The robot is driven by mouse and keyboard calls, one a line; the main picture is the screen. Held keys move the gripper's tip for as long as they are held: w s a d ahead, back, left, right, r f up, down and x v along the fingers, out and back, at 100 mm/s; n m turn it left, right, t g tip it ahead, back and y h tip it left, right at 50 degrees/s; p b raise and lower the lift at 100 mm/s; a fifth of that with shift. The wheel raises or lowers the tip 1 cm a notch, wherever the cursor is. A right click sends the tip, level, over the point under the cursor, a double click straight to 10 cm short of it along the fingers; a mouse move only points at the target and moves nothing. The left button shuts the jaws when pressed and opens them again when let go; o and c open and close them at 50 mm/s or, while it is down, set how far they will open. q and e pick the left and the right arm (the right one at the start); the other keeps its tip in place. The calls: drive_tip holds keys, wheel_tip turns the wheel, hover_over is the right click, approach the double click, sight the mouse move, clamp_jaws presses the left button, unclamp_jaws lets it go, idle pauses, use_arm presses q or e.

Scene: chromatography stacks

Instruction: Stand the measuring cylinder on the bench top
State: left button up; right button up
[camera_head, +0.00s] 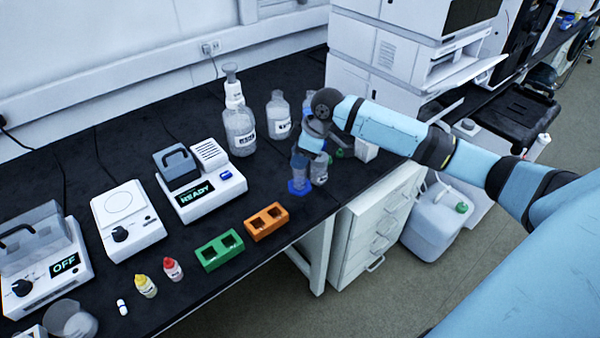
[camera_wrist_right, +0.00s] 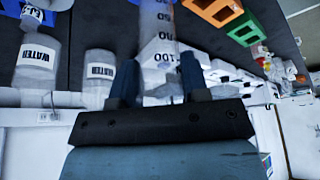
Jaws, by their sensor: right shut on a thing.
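The measuring cylinder (camera_head: 299,173) is clear with a blue base and stands roughly upright near the front edge of the black bench top (camera_head: 262,190). I cannot tell whether its base touches the bench. My right gripper (camera_head: 306,153) is shut on it, coming in from the right. In the right wrist view the cylinder (camera_wrist_right: 156,35), with dark graduation marks, lies between the two fingers of the gripper (camera_wrist_right: 157,88). Its base is out of that view. My left gripper is not in view.
A clear vessel (camera_head: 320,170) is close beside the cylinder on the right. Labelled bottles (camera_head: 240,130) stand behind. An orange rack (camera_head: 266,222) and a green rack (camera_head: 219,250) lie to the front left. White instruments (camera_head: 375,60) rise at the back right. Bare bench lies left of the cylinder.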

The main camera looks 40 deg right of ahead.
sight(300, 172)
wheel_tip(300, 172, down, 6)
idle(0.5)
drive_tip(key=o, duration=1.2)
drive_tip(key=shift+f, duration=0.1)
drive_tip(key=shift+r, duration=0.2)
drive_tip(key=v, duration=1.2)
drive_tip(key=shift+f, duration=0.1)
